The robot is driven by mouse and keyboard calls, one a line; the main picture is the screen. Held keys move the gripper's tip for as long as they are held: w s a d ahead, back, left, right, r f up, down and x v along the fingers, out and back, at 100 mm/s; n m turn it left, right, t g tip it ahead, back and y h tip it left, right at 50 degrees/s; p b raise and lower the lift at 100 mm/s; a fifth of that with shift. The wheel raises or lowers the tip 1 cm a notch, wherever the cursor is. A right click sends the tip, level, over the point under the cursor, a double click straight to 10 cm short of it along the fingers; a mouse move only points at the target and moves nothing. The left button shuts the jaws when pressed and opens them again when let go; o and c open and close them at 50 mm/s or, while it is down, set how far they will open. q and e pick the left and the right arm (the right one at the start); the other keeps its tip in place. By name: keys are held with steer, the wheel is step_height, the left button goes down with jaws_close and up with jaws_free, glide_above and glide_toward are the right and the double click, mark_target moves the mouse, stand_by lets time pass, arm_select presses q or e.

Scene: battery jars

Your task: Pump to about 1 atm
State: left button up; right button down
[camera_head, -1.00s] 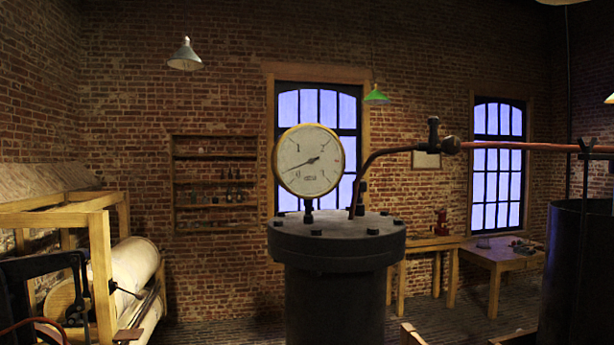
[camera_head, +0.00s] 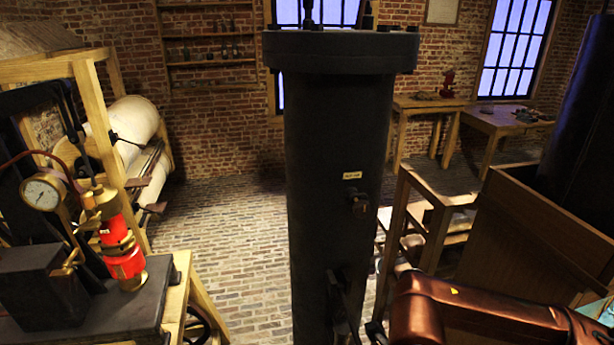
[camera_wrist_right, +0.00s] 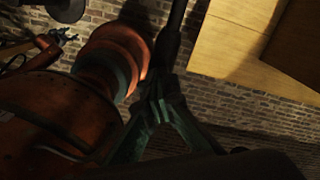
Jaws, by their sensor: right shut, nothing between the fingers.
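A tall dark metal cylinder (camera_head: 335,140) stands upright in the middle of the head view, with a bolted flange (camera_head: 340,50) on top. The large gauge above it is out of frame, so its reading is hidden. A small label (camera_head: 352,175) and a fitting (camera_head: 359,203) sit on its front. My right gripper (camera_wrist_right: 158,90) shows in the right wrist view with its dark fingers together and nothing held. A dark rod (camera_wrist_right: 172,35) lies at or just beyond the fingertips; I cannot tell whether they touch. My left gripper is not in view.
At left, a red and brass device (camera_head: 120,245) and a small round gauge (camera_head: 43,190) stand on a dark bench. A wooden crate-like box (camera_head: 530,235) and wooden table (camera_head: 440,185) are at right. The brick floor (camera_head: 230,220) left of the cylinder is open.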

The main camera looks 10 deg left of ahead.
arm_select(q)
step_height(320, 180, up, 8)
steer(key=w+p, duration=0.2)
steer(key=p, duration=0.5)
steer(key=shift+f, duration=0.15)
arm_select(e)
step_height(320, 180, up, 14)
steer(key=shift+f, duration=0.15)
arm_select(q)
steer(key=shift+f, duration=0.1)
arm_select(e)
steer(key=shift+f, duration=0.15)
arm_select(q)
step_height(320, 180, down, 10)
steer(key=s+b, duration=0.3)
steer(key=b, duration=0.8)
arm_select(e)
step_height(320, 180, down, 14)
steer(key=shift+f, duration=0.2)
arm_select(q)
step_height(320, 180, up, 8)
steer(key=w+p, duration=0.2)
steer(key=p, duration=0.7)
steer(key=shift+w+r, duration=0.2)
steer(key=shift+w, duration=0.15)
arm_select(e)
step_height(320, 180, up, 15)
steer(key=shift+f, duration=0.15)
